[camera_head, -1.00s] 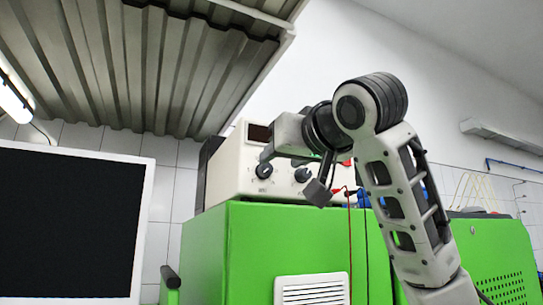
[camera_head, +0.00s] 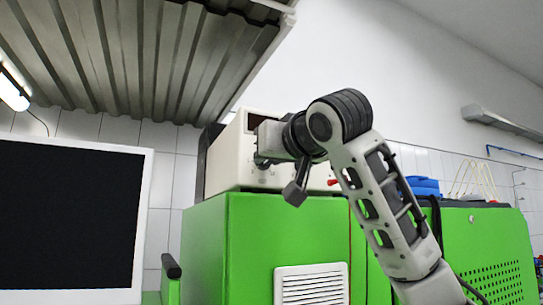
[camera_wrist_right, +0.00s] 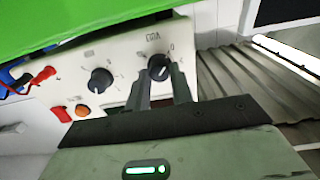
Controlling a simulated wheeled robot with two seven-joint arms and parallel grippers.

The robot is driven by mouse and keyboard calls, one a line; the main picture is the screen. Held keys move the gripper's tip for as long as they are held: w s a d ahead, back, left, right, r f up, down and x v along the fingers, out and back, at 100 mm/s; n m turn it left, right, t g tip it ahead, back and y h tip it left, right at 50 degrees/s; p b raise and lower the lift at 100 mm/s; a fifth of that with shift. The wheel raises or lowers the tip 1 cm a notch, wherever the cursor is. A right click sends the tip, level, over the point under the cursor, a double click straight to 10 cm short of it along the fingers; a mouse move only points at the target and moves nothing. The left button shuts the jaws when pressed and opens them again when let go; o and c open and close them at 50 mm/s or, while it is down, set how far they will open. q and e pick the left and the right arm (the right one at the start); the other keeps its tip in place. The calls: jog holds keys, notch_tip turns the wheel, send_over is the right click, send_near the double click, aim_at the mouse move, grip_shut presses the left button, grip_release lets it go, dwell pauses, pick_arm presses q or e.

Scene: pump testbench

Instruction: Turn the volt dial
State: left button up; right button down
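The cream power supply (camera_head: 228,160) stands on the green cabinet. Its front panel (camera_wrist_right: 125,62) fills the middle of the right wrist view. Two black dials show there: one (camera_wrist_right: 158,67) close to my fingertips and one (camera_wrist_right: 100,80) to its left. I cannot read the label by the nearer dial. My right gripper (camera_wrist_right: 160,80) is open, its two fingers apart on either side of the nearer dial; I cannot tell whether they touch it. In the head view my right gripper (camera_head: 264,160) is at the panel's left part and mostly hides that dial. My left gripper is not in view.
The green cabinet (camera_head: 230,240) is below the power supply. A red plug (camera_wrist_right: 45,74) and red and orange buttons (camera_wrist_right: 82,110) are on the panel beside the farther dial. A black monitor (camera_head: 70,220) stands at left. Corrugated metal (camera_head: 150,60) hangs above.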

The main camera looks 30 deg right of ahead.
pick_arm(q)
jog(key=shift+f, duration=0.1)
pick_arm(e)
jog(key=shift+m, duration=0.3)
pick_arm(q)
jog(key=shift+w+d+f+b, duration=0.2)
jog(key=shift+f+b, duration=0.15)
jog(key=shift+b, duration=0.65)
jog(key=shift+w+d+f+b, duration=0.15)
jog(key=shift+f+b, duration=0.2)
jog(key=shift+b, duration=0.65)
pick_arm(e)
jog(key=shift+d+f+m, duration=0.1)
jog(key=shift+m, duration=5.1)
jog(key=shift+f+m, duration=0.1)
jog(key=shift+m, duration=5.1)
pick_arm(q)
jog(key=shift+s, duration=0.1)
pick_arm(e)
jog(key=c, duration=1.2)
grip_release()
jog(key=shift+c, duration=0.2)
